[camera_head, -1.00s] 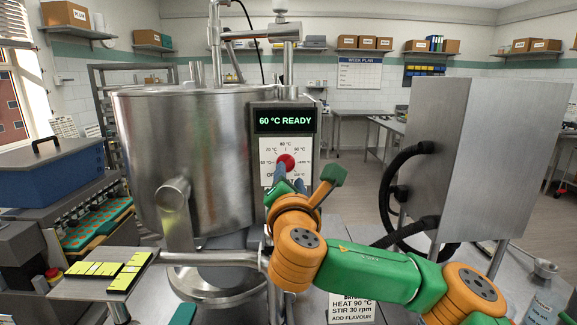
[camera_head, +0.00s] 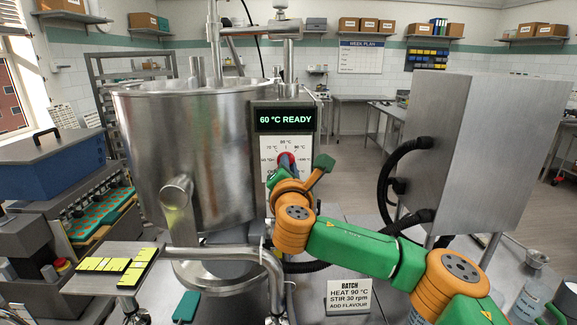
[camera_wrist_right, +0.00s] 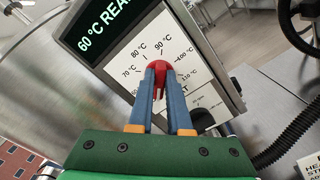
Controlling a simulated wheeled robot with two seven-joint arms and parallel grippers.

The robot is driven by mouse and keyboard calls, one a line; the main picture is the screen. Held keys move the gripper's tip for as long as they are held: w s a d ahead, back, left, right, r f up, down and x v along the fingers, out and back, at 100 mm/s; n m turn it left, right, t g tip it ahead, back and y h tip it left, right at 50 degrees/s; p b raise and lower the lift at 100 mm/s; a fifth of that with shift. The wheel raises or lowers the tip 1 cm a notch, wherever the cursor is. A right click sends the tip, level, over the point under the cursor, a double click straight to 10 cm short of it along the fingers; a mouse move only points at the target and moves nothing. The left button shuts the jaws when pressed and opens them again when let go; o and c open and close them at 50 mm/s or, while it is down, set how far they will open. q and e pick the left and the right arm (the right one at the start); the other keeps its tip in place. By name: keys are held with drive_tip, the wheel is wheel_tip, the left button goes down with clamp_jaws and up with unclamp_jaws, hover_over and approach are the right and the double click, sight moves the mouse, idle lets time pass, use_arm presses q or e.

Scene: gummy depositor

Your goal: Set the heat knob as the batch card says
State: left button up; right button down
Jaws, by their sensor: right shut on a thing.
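The red heat knob (camera_head: 286,159) sits on a white dial plate on the front of the kettle's control box; it also shows in the right wrist view (camera_wrist_right: 158,68). Temperature marks ring it, among them 70, 80 and 90 °C. The display (camera_head: 285,120) above reads "60 °C READY". My right gripper (camera_wrist_right: 160,88) is shut on the knob, a blue finger on each side. The fingers hide part of the knob, so its exact setting is unclear. The batch card (camera_head: 348,298) stands at the lower front and reads HEAT 90 °C, STIR 30 rpm, ADD FLAVOUR. My left gripper is out of view.
The large steel kettle (camera_head: 185,150) stands left of the control box. A steel cabinet (camera_head: 480,150) with black hoses is on the right. A pipe (camera_head: 210,254) and a small shelf with yellow-green pieces are at the lower left.

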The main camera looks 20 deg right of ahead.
drive_tip(key=shift+f, duration=0.15)
drive_tip(key=m+b, duration=0.2)
drive_tip(key=m, duration=1)
drive_tip(key=m+b, duration=0.3)
drive_tip(key=m, duration=0.8)
drive_tip(key=a+m+b, duration=0.1)
drive_tip(key=m+b, duration=0.2)
drive_tip(key=m, duration=0.9)
drive_tip(key=shift+w+f+m, duration=0.1)
drive_tip(key=shift+f+m, duration=0.05)
drive_tip(key=shift+m, duration=0.15)
idle(0.4)
drive_tip(key=c, duration=0.9)
unclamp_jaws()
drive_tip(key=shift+f, duration=0.1)
